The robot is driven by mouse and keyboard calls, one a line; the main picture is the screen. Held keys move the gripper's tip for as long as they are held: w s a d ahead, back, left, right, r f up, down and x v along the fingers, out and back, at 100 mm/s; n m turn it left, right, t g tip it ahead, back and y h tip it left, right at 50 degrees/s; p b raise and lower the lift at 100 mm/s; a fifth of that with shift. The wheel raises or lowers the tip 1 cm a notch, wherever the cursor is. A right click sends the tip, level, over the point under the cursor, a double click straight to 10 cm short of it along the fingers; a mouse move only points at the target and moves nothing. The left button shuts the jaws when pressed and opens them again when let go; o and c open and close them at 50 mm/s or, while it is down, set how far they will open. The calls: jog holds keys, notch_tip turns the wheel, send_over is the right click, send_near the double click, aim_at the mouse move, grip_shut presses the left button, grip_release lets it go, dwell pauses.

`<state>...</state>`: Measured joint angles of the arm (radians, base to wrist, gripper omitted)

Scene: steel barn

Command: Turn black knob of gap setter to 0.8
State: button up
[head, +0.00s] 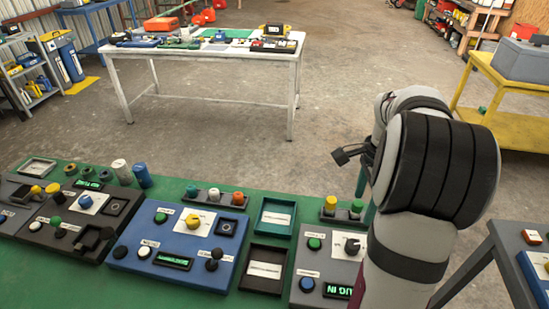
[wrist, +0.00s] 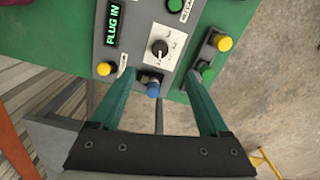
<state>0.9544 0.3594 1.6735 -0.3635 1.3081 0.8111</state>
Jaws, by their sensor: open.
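The black knob (head: 352,246) sits on a white dial plate on the grey panel (head: 325,266) at the right end of the green bench. In the wrist view the knob (wrist: 159,47) shows ahead of my gripper (wrist: 162,76), roughly centred between the two teal fingers. My gripper is open and empty, and its fingers look apart from the knob. The panel's name and the dial numbers are too small to read, so I cannot tell the knob's setting. In the head view my arm covers the panel's right side and most of my gripper.
A holder with a yellow cylinder (wrist: 221,42) stands beside the panel. A blue panel (head: 182,246) lies further left.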

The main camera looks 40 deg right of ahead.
aim_at(353, 244)
jog(key=f, duration=1.6)
jog(key=shift+s+d, duration=0.15)
jog(key=shift+d, duration=0.2)
grip_shut()
